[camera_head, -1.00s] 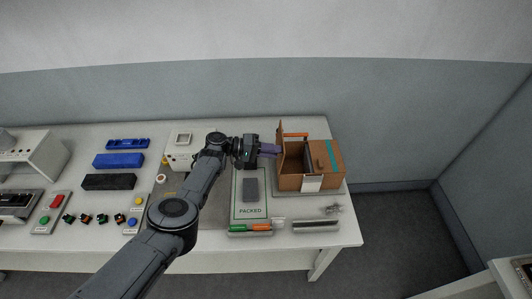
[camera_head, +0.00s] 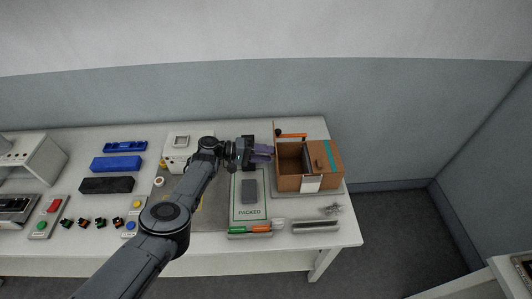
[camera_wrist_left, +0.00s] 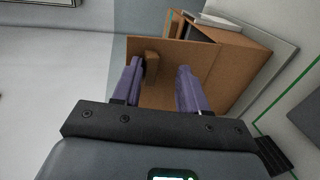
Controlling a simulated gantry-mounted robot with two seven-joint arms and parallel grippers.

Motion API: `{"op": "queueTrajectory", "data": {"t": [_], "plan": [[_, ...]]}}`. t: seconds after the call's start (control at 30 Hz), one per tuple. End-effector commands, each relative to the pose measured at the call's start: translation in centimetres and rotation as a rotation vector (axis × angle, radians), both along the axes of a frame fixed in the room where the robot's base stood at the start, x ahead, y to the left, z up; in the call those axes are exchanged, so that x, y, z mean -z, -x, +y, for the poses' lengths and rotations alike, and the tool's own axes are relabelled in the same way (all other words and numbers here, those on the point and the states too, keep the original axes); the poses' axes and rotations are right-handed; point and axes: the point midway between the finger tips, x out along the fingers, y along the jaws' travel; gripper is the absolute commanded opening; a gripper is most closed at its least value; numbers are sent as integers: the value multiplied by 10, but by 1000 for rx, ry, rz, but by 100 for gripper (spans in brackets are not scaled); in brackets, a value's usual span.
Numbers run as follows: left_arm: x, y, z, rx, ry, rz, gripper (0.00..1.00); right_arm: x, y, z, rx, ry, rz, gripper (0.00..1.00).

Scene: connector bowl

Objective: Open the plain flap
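The brown cardboard box (camera_head: 302,182) stands at the right end of the table, its left half open from above. In the left wrist view a plain brown panel (camera_wrist_left: 170,92), apparently the plain flap, faces me with a small wooden tab (camera_wrist_left: 151,66). Its exact angle is unclear in the head view. The other half of the top is covered, with a teal stripe (camera_head: 329,155) and another tab. My left gripper (camera_head: 264,153) is at the box's left side, its purple fingers apart. The left finger is close by the tab; contact is unclear. My right gripper is out of view.
A green-framed mat marked PACKED (camera_head: 249,212) with a grey pad lies left of the box. A pen tray (camera_head: 250,233) and a grey bar (camera_head: 315,226) lie in front.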

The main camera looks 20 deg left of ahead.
Motion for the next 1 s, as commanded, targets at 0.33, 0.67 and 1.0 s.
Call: {"op": "queueTrajectory", "data": {"t": [0.33,0.67,1.0], "plan": [[-3,0,-3,7,3,-3,40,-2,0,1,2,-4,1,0],[-13,12,28,4,3,-3,40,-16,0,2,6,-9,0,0],[-22,32,78,5,2,-3,40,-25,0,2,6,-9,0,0]]}}
